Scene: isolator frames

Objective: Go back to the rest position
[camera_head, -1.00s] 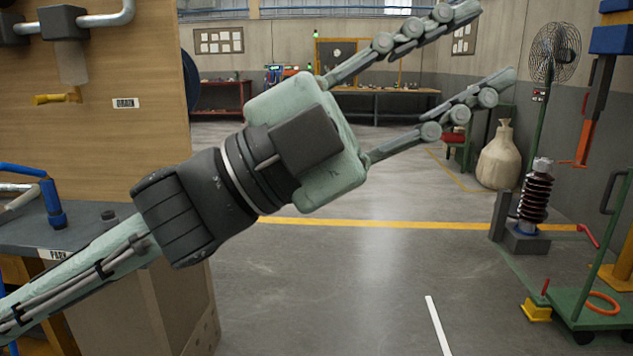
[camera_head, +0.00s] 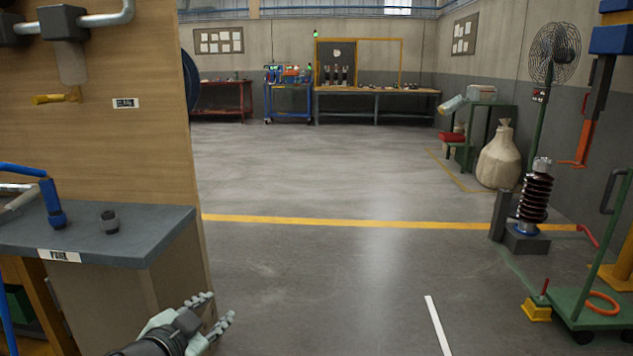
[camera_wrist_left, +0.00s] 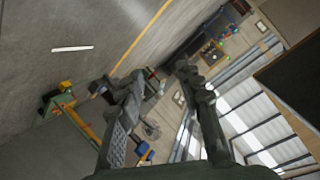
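My left gripper (camera_head: 218,308) is low in the head view, in front of the lower right part of the workbench side. Its two fingers are apart with nothing between them. In the left wrist view the two fingers (camera_wrist_left: 160,76) also stand apart and empty, with the tilted hall behind them. My right gripper is in neither view.
A ribbed insulator (camera_head: 535,200) and a green cart (camera_head: 585,310) stand at the right. The floor between is clear.

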